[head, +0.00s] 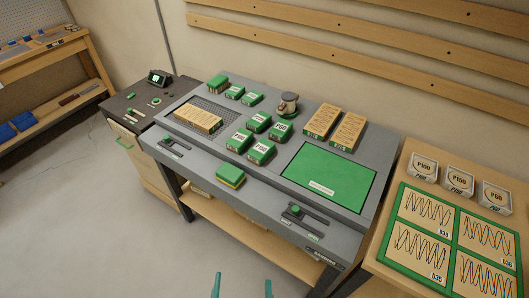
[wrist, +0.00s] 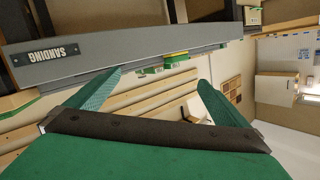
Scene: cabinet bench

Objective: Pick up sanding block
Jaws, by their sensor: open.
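The likely sanding block, a green block with a yellow layer (head: 231,176), lies on the front ledge of the grey bench, left of centre. In the wrist view, which is upside down, a small green and yellow piece (wrist: 175,57) at the bench edge looks like the same block. My gripper (head: 243,286) shows only its two green fingertips at the bottom of the head view, in front of the bench and well short of the block. In the wrist view the fingers (wrist: 160,80) are wide apart with nothing between them.
The grey bench (head: 183,164) carries several green labelled boxes (head: 239,140), a sander (head: 288,105), wooden-faced packs (head: 198,118) and a green mat (head: 328,176). A slider with a green knob (head: 296,209) is on the front ledge. A side table (head: 390,263) stands right. Floor at left is clear.

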